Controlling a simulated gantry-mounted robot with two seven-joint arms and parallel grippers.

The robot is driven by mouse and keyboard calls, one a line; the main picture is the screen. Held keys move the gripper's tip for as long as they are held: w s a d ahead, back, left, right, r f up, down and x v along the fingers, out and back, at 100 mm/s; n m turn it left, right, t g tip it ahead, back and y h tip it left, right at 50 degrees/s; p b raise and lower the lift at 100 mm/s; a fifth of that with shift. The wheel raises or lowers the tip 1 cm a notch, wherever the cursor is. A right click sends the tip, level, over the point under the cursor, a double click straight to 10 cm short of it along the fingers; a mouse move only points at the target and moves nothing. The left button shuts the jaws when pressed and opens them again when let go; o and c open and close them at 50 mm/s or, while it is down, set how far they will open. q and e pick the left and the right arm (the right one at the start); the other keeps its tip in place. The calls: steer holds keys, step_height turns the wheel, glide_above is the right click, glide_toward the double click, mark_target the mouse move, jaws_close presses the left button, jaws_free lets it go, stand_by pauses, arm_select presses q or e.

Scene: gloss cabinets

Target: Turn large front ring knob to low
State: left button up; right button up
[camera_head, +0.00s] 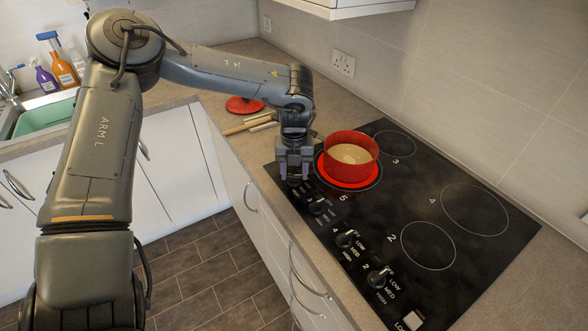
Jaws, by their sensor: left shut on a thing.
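The black glass cooktop (400,225) lies in the counter on the right, with a row of dark knobs along its front edge. My left gripper (293,181) points down at the far end of this row. It is shut on a knob there, which the fingers mostly hide, so its setting cannot be read. Three other knobs show nearer to me: one by the 5 (318,206), a middle one (345,239) and the nearest one (378,276). A red pot (350,150) with pale contents stands on a glowing red ring (348,184) just right of the gripper.
Other rings on the cooktop are dark. A red lid (243,104) and wooden utensils (248,124) lie on the counter behind the gripper. Spray bottles (63,67) stand by the sink (42,118) at the back left. The tiled wall borders the right.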

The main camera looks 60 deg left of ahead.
arm_select(q)
steer(key=shift+m, duration=0.6)
steer(key=o, duration=1.1)
steer(key=shift+c, duration=0.2)
steer(key=shift+r, duration=0.15)
step_height(320, 180, up, 10)
steer(key=shift+r+p, duration=0.25)
steer(key=shift+p, duration=0.15)
